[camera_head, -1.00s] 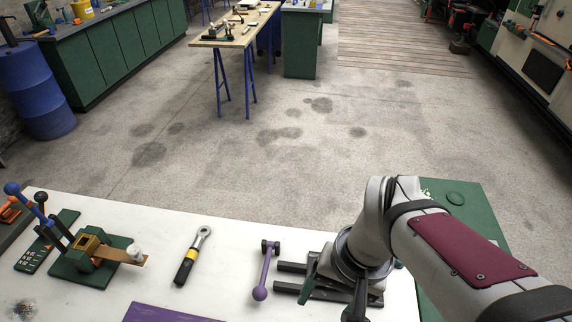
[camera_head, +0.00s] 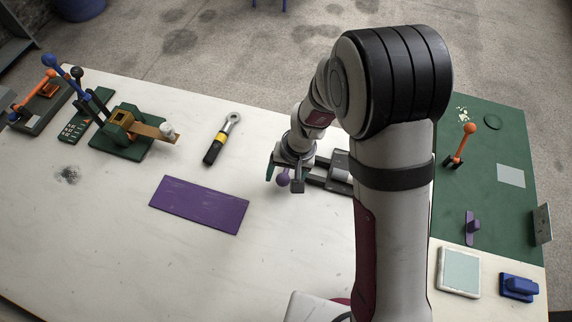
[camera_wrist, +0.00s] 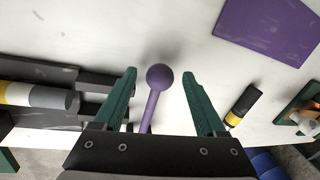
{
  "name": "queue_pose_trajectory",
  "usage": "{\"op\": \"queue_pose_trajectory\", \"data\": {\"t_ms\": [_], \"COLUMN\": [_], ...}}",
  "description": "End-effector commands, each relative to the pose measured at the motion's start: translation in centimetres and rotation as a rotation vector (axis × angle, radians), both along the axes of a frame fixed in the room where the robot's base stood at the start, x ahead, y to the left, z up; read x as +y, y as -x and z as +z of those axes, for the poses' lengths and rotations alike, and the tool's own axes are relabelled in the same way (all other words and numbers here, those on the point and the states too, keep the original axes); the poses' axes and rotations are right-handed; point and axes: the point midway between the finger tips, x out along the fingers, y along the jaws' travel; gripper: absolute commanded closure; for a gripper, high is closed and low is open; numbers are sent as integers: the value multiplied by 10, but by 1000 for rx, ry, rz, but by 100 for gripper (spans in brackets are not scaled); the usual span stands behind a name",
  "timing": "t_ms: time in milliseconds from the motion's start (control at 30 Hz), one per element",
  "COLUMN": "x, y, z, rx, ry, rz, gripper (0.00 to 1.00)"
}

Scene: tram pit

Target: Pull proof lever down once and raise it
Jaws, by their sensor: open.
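A purple lever with a ball end (camera_wrist: 159,77) shows in the wrist view, its rod running back between the fingers of my gripper (camera_wrist: 159,74). The green fingers are open on both sides of the ball and rod, with a gap on each side and no contact visible. In the head view, the purple ball (camera_head: 283,180) shows at my gripper (camera_head: 284,177), low over the white table; my arm hides most of the rod. Another lever with a blue ball (camera_head: 49,60) stands on a green-based device at the left. No label shows which is the proof lever.
A dark rail fixture (camera_head: 325,178) lies right of the purple lever. A black-and-yellow ring-ended tool (camera_head: 221,140) and a purple plate (camera_head: 199,205) lie to the left. An orange lever (camera_head: 462,145) stands on the green mat (camera_head: 490,200). The white table's front left is clear.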

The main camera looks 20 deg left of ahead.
Motion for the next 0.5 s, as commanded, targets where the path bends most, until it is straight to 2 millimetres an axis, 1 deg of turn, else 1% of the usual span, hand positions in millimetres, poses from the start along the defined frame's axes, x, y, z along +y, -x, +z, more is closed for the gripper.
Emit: {"op": "queue_pose_trajectory", "data": {"t_ms": [100,300,367,500], "x": [1,1,1,1], "y": [0,0,0,0], "z": [-4,-4,-4,-4], "rx": [-1,-1,-1,-1], "ry": [0,0,0,0], "rz": [-1,-1,-1,-1], "gripper": [27,27,38,63]}}
